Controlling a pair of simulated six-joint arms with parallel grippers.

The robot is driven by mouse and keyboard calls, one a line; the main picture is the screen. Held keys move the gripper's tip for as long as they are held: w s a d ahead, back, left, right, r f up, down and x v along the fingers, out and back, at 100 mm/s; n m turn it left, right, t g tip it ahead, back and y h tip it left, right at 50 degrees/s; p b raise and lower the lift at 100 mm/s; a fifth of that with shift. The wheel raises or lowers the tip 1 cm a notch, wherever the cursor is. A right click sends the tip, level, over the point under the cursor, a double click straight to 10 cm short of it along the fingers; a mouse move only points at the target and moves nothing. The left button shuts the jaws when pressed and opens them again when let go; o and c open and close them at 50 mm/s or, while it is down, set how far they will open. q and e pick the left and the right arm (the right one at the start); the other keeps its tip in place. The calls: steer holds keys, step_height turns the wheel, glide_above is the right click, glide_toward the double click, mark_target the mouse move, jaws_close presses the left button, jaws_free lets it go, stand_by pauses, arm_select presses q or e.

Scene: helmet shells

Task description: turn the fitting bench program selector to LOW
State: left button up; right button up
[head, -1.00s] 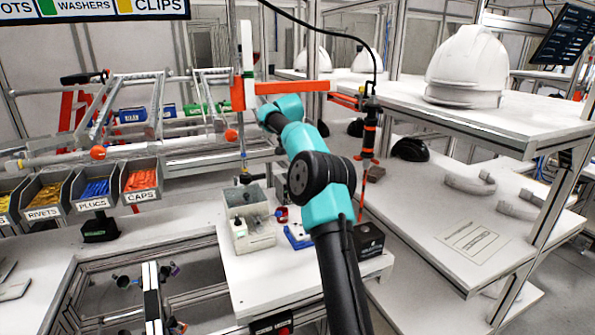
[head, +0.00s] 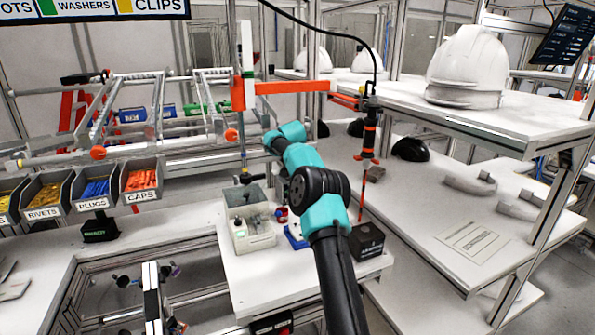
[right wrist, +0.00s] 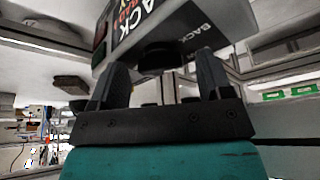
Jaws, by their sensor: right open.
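The knob's pointer and any LOW mark cannot be made out. In the head view my right gripper is out of sight, and only my right arm shows. My left gripper is not in view.
A black box (head: 367,240) is just right of the arm. The shelf with a white helmet (head: 467,65) is at the right.

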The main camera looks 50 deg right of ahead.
steer(key=c, duration=0.9)
stand_by(0.8)
steer(key=o, duration=0.9)
steer(key=v, duration=1.7)
steer(key=shift+r, duration=0.25)
